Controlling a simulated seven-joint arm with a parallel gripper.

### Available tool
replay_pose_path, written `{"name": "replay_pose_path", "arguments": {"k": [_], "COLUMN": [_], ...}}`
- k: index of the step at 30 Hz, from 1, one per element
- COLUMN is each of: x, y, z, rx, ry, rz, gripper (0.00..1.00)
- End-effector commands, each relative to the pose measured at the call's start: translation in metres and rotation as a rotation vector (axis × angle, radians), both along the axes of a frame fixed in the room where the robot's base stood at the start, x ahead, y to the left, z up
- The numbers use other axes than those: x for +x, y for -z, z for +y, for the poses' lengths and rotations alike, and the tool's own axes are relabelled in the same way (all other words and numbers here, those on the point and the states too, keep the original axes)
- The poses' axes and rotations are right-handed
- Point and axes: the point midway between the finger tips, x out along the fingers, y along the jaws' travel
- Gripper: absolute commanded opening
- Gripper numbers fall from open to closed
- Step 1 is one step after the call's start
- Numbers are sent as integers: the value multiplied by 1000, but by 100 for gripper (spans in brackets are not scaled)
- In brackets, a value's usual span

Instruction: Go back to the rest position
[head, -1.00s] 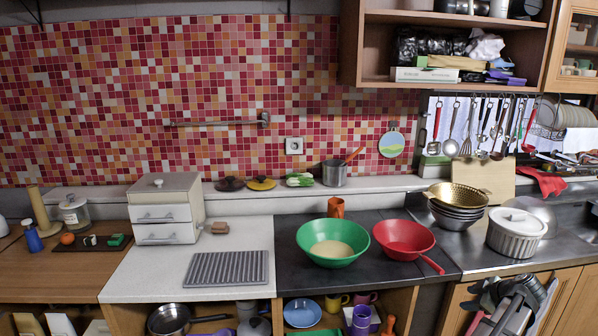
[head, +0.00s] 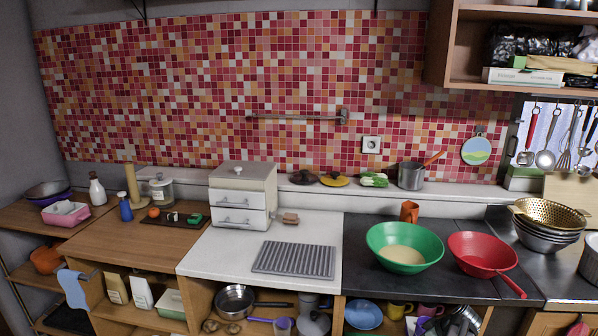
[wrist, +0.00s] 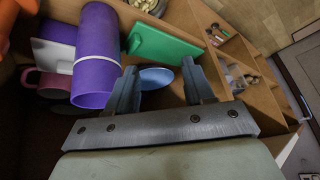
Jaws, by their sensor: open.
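My gripper (wrist: 160,72) shows in the wrist view with its two fingers apart. Nothing is between the fingers. Behind them are a purple cylinder (wrist: 97,45), a green board (wrist: 165,45) and a blue plate (wrist: 155,78) on the open shelves under the counter. In the head view only a dark part of my gripper (head: 455,322) shows at the bottom edge, in front of the cupboard below the dark counter section. Its fingertips cannot be made out there.
A brass colander (head: 550,214) is to the right. A wall rail (head: 295,116) is bare. Several utensils (head: 565,140) hang at the far right. The pale counter (head: 215,258) has free room.

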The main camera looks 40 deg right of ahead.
Motion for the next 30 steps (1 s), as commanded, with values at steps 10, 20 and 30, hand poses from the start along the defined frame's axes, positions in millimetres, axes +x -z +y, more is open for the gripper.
{"name": "replay_pose_path", "arguments": {"k": [10, 20, 30], "x": [76, 112, 114], "y": [68, 122, 168], "z": [114, 227, 340], "rx": [160, 255, 288], "ry": [-32, -53, -67], "rz": [149, 326, 528], "gripper": [52, 52, 52]}}
